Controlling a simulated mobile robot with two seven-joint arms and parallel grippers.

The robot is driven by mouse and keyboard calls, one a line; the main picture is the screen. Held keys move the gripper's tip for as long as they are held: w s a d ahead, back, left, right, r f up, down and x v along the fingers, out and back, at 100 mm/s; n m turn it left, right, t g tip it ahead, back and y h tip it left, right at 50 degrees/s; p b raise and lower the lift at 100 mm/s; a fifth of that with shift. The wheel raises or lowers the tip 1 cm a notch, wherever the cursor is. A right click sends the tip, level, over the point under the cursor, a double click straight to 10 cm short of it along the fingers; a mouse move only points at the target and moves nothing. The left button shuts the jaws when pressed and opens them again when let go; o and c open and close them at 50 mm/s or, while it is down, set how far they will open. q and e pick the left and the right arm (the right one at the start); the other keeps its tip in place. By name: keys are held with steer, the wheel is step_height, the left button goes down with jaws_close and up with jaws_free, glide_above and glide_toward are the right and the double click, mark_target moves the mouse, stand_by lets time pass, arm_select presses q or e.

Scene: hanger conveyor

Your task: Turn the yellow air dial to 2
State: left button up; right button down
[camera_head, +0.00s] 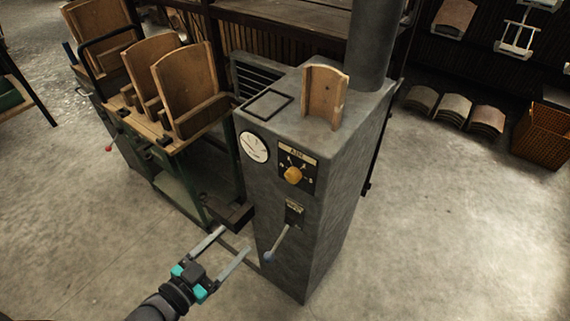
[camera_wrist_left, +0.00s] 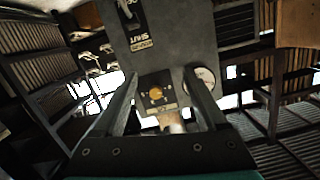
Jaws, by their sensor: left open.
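The yellow air dial (camera_head: 292,175) is a round knob on a black plate marked AIR, on the front of a grey metal cabinet (camera_head: 318,220). The numbers around it are too small to read surely. My left gripper (camera_head: 236,240) is open and empty, in front of the cabinet, lower than the dial and to its left in the head view. In the left wrist view the dial (camera_wrist_left: 156,94) shows between my open fingers (camera_wrist_left: 165,95), apart from them. My right gripper is not in view.
A round white gauge (camera_head: 254,147) sits left of the dial. A lever with a blue-grey knob (camera_head: 270,255) juts from the lower front. A curved wooden piece (camera_head: 324,95) stands on top.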

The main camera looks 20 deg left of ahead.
arm_select(q)
step_height(320, 180, up, 8)
steer(key=d+m+t+h+p, duration=0.1)
steer(key=d+h, duration=0.1)
steer(key=d, duration=0.1)
steer(key=b, duration=0.1)
glide_toward(290, 178)
steer(key=x, duration=0.8)
steer(key=shift+w+d+f, duration=0.1)
steer(key=shift+w+f, duration=0.05)
steer(key=shift+w, duration=0.1)
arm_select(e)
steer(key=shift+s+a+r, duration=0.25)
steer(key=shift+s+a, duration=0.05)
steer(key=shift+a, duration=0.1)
arm_select(q)
jaws_close()
